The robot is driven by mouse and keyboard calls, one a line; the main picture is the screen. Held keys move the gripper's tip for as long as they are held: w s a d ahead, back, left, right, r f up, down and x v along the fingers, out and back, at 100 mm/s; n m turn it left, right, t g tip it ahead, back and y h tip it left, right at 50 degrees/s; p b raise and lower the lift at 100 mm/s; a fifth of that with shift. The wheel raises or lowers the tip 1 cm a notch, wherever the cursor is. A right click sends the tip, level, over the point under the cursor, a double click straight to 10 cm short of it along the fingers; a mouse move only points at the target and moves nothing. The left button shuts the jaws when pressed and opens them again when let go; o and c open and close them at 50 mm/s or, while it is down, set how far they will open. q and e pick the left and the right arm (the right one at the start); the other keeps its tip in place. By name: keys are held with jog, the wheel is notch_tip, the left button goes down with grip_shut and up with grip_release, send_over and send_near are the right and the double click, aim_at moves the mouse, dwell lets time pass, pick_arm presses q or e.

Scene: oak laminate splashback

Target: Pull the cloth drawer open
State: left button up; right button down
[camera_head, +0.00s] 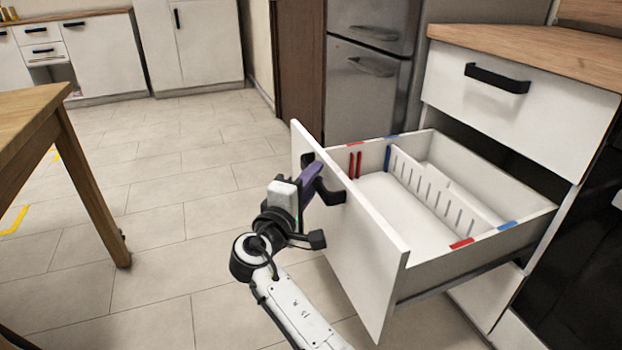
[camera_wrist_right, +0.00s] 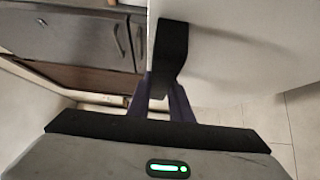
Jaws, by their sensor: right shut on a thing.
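The white drawer (camera_head: 362,235) stands well out from the cabinet, and its inside shows. Its black handle (camera_head: 327,192) is on the front panel; it also shows in the right wrist view (camera_wrist_right: 171,50). My right gripper (camera_head: 312,172) is at the handle, with its purple fingers shut on it. In the right wrist view the fingers (camera_wrist_right: 160,97) sit on both sides of the handle's lower end. Inside the drawer is a white slotted divider (camera_head: 440,190), with red and blue marks on the walls. No cloth shows in it. My left gripper is not in view.
A closed drawer with a black handle (camera_head: 497,78) is above, under the wooden worktop (camera_head: 520,50). A grey fridge (camera_head: 368,85) stands behind. A wooden table (camera_head: 75,150) is at the left. The tiled floor (camera_head: 170,220) between is clear.

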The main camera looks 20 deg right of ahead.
dwell(0.3)
jog(key=c, duration=1.6)
grip_release()
jog(key=shift+a, duration=0.1)
